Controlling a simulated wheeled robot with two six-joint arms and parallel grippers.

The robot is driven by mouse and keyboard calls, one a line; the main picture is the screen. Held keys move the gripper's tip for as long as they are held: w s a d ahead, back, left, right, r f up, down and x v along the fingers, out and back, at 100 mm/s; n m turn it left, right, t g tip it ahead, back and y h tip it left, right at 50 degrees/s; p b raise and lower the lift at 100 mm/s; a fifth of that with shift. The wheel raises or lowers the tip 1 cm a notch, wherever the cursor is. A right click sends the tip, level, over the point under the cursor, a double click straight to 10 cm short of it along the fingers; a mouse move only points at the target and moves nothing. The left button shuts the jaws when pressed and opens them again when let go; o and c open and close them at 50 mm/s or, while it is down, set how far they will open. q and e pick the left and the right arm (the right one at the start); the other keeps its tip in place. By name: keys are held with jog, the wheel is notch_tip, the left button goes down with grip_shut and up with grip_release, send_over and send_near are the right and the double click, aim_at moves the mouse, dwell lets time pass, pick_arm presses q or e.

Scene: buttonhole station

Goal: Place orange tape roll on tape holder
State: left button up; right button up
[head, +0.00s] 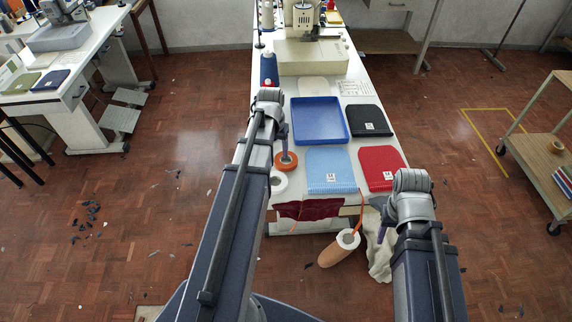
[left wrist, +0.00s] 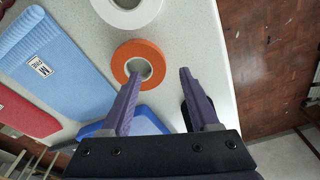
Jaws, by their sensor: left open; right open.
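The orange tape roll (head: 287,168) lies flat on the left side of the white table. It also shows in the left wrist view (left wrist: 122,64), with its hole facing up. My left gripper (head: 284,138) is just beyond it, pointing down. In the left wrist view its two purple fingers (left wrist: 160,75) are apart and empty, the left one overlapping the roll's edge in the picture. My right gripper (head: 381,218) is near the table's front right corner, partly hidden by its own arm. I cannot make out the tape holder for sure; a dark object (left wrist: 185,115) is partly hidden behind the left gripper's right finger.
A white roll (head: 278,182) lies nearer than the orange one. A blue tray (head: 320,120), light blue fabric (head: 331,168), red fabric (head: 380,165) and black fabric (head: 367,120) cover the table's middle.

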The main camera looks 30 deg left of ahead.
aim_at(278, 157)
pick_arm(q)
notch_tip(278, 157, down, 3)
jog(key=shift+w+f+b, duration=0.15)
jog(key=shift+b, duration=1)
grip_shut()
